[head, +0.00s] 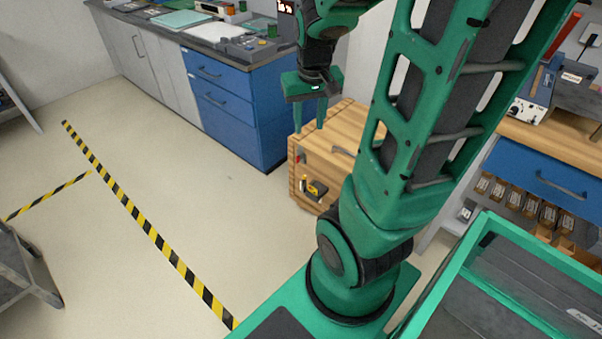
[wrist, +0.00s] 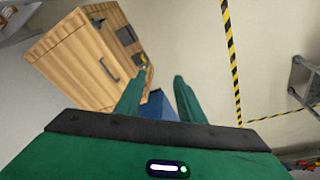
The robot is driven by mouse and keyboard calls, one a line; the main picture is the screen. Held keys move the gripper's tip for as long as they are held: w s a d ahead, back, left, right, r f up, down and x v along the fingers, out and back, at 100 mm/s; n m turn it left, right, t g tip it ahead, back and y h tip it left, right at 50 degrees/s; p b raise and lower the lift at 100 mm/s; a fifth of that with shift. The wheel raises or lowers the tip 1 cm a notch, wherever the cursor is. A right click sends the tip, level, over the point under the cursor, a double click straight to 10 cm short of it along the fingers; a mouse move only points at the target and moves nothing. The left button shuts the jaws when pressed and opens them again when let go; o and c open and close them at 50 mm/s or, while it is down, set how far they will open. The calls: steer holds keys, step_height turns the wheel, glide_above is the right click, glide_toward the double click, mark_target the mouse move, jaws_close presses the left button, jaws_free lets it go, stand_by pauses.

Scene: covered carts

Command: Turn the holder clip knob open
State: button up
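A wooden cart (head: 335,135) stands on the floor near the middle of the head view. Low on its near face is a small yellow-and-black fitting (head: 316,189), which may be the holder clip; its knob is too small to make out. A small red part (head: 300,158) sits higher on that face. The cart (wrist: 75,60) also fills the upper left of the wrist view, with the yellow part small near its edge. My gripper (head: 308,124) is open and empty, fingers pointing down beside the cart's upper left in the head view. Its two fingers (wrist: 158,80) are apart in the wrist view.
Blue drawers (head: 240,105) under a grey counter stand behind the cart. A workbench (head: 555,140) with a blue drawer is at the right. Open floor with striped tape (head: 150,230) lies to the left, with a grey rack (head: 25,270) at the left edge.

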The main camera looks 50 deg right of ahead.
steer(key=w+d+f+t+h, duration=0.1)
steer(key=w+d+f, duration=0.25)
steer(key=w, duration=0.35)
steer(key=w+d+f+t, duration=0.1)
steer(key=w+d+f, duration=0.25)
steer(key=w, duration=0.25)
steer(key=w+d+f+n+t+h, duration=0.1)
steer(key=w+d+f+t, duration=0.2)
steer(key=w+d+f, duration=0.5)
steer(key=w+d+f+n+t+h, duration=0.15)
steer(key=w+d+f, duration=0.25)
steer(key=w+f, duration=0.6)
steer(key=m+t+h, duration=0.3)
steer(key=t+h, duration=0.2)
steer(key=t, duration=0.1)
glide_toward(304, 178)
steer(key=x, duration=0.5)
steer(key=shift+w+d, duration=0.1)
steer(key=shift+d, duration=0.05)
steer(key=shift+s+a+f+m+h, duration=0.15)
steer(key=shift+s+a+m+h, duration=0.1)
steer(key=shift+s+m, duration=0.1)
steer(key=x, duration=1)
steer(key=shift+w, duration=0.3)
